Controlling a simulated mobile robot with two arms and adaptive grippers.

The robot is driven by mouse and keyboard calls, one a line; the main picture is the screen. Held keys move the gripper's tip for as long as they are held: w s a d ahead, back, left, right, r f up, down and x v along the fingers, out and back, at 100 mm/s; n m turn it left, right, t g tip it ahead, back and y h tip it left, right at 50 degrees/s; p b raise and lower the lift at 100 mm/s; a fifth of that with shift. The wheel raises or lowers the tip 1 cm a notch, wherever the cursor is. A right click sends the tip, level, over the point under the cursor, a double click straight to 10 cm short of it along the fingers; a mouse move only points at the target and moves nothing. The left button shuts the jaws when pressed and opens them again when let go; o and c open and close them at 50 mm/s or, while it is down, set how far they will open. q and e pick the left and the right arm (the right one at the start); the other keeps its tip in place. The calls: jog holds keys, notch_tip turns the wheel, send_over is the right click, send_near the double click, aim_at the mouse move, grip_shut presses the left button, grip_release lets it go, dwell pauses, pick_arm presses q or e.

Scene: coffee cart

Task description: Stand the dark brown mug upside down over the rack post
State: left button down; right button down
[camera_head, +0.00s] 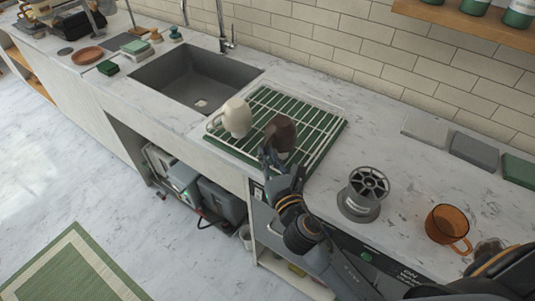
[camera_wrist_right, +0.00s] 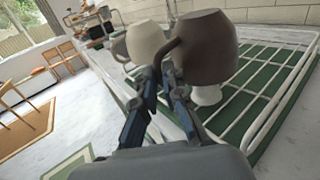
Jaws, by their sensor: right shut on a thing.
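The dark brown mug (camera_head: 280,134) is over the green-matted wire rack (camera_head: 318,150), beside a cream mug (camera_head: 236,117). In the right wrist view the brown mug (camera_wrist_right: 208,48) looks upside down, slightly tilted, its handle toward my gripper. My right gripper (camera_head: 266,156) is shut on that handle, and its fingers also show in the right wrist view (camera_wrist_right: 162,76). A pale post (camera_wrist_right: 208,95) shows just below the mug's rim; its upper part is hidden, and I cannot tell whether the mug touches it. My left gripper is not in view.
A sink (camera_head: 195,78) lies left of the rack. A grey spoked spool-like holder (camera_head: 362,196) and an amber glass mug (camera_head: 446,226) stand to the right. Folded cloths (camera_head: 474,150) lie by the tiled wall. Counter between rack and cloths is clear.

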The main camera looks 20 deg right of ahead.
jog(key=shift+f, duration=0.25)
jog(key=c, duration=1.4)
grip_release()
jog(key=shift+o, duration=0.2)
jog(key=s, duration=1.2)
jog(key=shift+d, duration=0.2)
